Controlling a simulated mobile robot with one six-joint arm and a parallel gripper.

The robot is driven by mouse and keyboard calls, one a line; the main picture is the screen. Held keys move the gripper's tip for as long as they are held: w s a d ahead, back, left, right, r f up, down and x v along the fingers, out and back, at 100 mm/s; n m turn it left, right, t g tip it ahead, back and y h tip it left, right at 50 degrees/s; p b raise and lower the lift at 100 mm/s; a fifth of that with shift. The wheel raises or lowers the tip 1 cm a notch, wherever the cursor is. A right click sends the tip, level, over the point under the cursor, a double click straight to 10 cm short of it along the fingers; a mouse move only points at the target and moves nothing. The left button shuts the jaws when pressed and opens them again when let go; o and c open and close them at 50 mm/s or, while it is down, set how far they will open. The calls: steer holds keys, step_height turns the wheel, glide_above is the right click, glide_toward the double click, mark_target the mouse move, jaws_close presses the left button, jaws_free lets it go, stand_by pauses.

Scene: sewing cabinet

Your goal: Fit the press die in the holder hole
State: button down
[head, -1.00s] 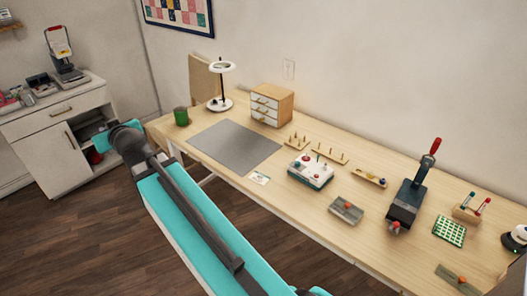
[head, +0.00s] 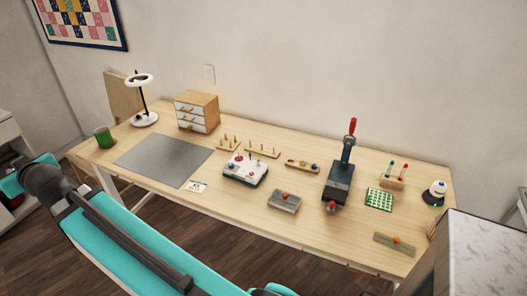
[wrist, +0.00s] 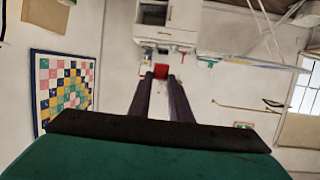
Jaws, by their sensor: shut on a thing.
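In the wrist view my gripper (wrist: 160,77) has its two dark fingers close together, shut on a small red piece (wrist: 160,69) at their tips. I cannot make out its full shape, or whether it is the press die. In the head view my arm reaches to the left, away from the table, and the fingers are hidden. A short wooden strip (head: 294,163) with small coloured pieces lies mid-table, left of the press (head: 339,182). It may be the die holder; no empty hole can be made out.
The wooden table (head: 240,210) also carries a drawer box (head: 197,111), a lamp (head: 144,119), a green mug (head: 104,137), a grey mat (head: 165,160), a dial box (head: 245,170) and pegged strips (head: 263,150). A marble-topped unit (head: 490,255) stands at front right.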

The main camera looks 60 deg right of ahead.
steer(key=s+d+f+m+g+h+b, duration=0.1)
steer(key=s+d+f+m+g+h, duration=0.25)
steer(key=d, duration=1.15)
steer(key=s+d+f+m+h, duration=0.35)
steer(key=d+f, duration=0.35)
steer(key=d, duration=0.7)
steer(key=s+d+f+m+g+h+b, duration=0.1)
steer(key=s+d+f+m+g+h, duration=0.25)
steer(key=d, duration=1.15)
steer(key=s+d+f+m+g+h, duration=0.1)
steer(key=s+d+f+m+g, duration=0.2)
steer(key=s+d, duration=0.7)
steer(key=s+d+f+m+g+h, duration=0.1)
steer(key=s+d+f+m+g, duration=0.2)
steer(key=s+d+f, duration=0.3)
steer(key=s+d+f+m+g+h+b, duration=0.1)
steer(key=s+d+f+m+g+h, duration=0.1)
steer(key=s+d, duration=1.4)
steer(key=shift+s+d+f+m+g, duration=0.2)
steer(key=shift+s+f, duration=0.25)
steer(key=shift+s, duration=0.55)
steer(key=shift+s+a+f+m+g, duration=0.1)
steer(key=shift+s+f+g, duration=0.25)
steer(key=shift+s, duration=0.7)
steer(key=shift+s+d+f+m+g, duration=0.15)
steer(key=shift+s+f, duration=0.35)
steer(key=shift+s, duration=0.5)
steer(key=shift+a, duration=0.1)
steer(key=shift+f, duration=2.2)
